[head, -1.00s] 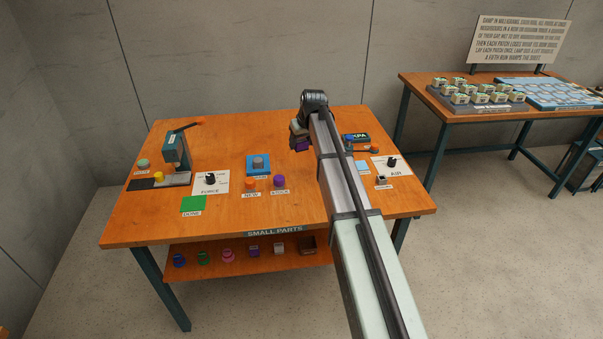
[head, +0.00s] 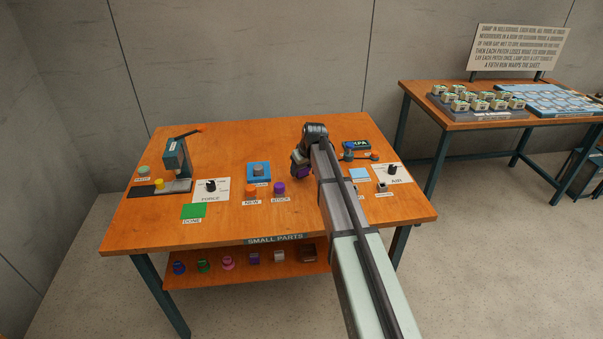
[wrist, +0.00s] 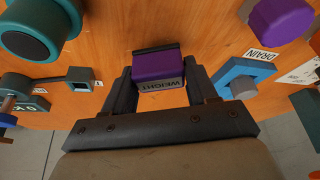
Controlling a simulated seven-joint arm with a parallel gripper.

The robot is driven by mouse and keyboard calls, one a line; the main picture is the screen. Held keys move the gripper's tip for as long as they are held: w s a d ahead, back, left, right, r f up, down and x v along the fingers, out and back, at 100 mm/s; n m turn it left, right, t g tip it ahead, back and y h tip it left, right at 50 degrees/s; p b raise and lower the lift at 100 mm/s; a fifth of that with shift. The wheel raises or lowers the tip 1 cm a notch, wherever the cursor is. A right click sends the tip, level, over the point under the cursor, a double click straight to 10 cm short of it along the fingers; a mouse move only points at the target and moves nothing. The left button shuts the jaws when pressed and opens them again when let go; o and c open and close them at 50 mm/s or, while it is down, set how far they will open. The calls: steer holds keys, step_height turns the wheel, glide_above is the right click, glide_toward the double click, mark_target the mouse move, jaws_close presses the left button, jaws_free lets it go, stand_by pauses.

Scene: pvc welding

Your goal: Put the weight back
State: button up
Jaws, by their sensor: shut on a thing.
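The weight (wrist: 158,66) is a purple block with a grey face lettered WEIGHT. In the wrist view it sits between the two dark fingers of my gripper (wrist: 157,82), which is shut on it. I cannot tell the exact gap between the weight and the tabletop. No marked place for the weight can be made out.
A purple STOCK knob (head: 279,188) and an orange NEW knob (head: 251,190) stand left of my gripper. A lower shelf (head: 190,278) holds several small parts. The table's back middle is clear.

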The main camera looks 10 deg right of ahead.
steer(key=shift+f, duration=0.95)
steer(key=o, duration=1.5)
steer(key=shift+f, duration=0.15)
steer(key=v, duration=1.2)
